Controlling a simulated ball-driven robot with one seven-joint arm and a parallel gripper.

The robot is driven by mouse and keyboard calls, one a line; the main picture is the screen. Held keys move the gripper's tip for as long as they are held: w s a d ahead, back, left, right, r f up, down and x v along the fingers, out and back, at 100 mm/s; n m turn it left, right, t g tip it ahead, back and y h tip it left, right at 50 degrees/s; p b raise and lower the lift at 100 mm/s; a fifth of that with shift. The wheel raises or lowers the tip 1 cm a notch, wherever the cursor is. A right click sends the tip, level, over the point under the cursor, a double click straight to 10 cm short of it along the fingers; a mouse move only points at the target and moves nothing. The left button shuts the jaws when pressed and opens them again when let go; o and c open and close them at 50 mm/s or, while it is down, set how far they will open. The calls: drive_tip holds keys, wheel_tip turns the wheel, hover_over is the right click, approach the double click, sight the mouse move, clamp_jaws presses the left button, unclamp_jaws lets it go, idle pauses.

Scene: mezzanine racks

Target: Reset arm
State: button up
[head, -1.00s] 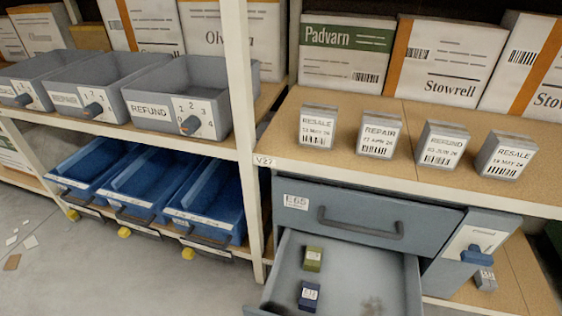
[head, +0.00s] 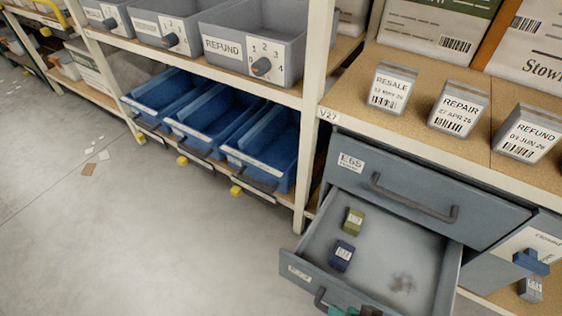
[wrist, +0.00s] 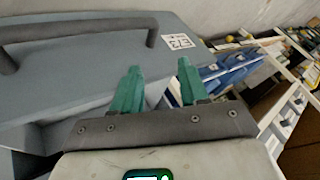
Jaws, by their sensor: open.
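My gripper (wrist: 160,68) shows in the wrist view with its two green fingers apart and nothing between them. Behind the fingers is a grey drawer front with a label (wrist: 177,41) and a dark handle (wrist: 80,25). In the head view, only a bit of green and dark, likely my gripper, shows at the bottom edge by the open drawer's front. The open grey drawer (head: 425,262) holds a green box (head: 352,221) and a dark blue box (head: 341,255). Most of my arm is out of the head view.
A shut grey drawer (head: 430,195) with a handle sits above the open one. Blue bins (head: 265,150) and grey bins (head: 255,45) fill the rack at left. Small labelled boxes (head: 460,107) stand on the shelf at right. The floor (head: 150,240) at left is clear apart from scraps.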

drive_tip(key=s+d+r+n+g+h, duration=0.1)
drive_tip(key=s+d+r+g+h, duration=0.45)
drive_tip(key=s+d, duration=0.6)
wheel_tip(320, 180, up, 17)
drive_tip(key=w+y+p, duration=0.1)
drive_tip(key=p, duration=1.6)
drive_tip(key=shift+w+d+r, duration=0.2)
drive_tip(key=shift+w+d, duration=0.05)
drive_tip(key=shift+d, duration=0.05)
drive_tip(key=shift+s+f, duration=0.1)
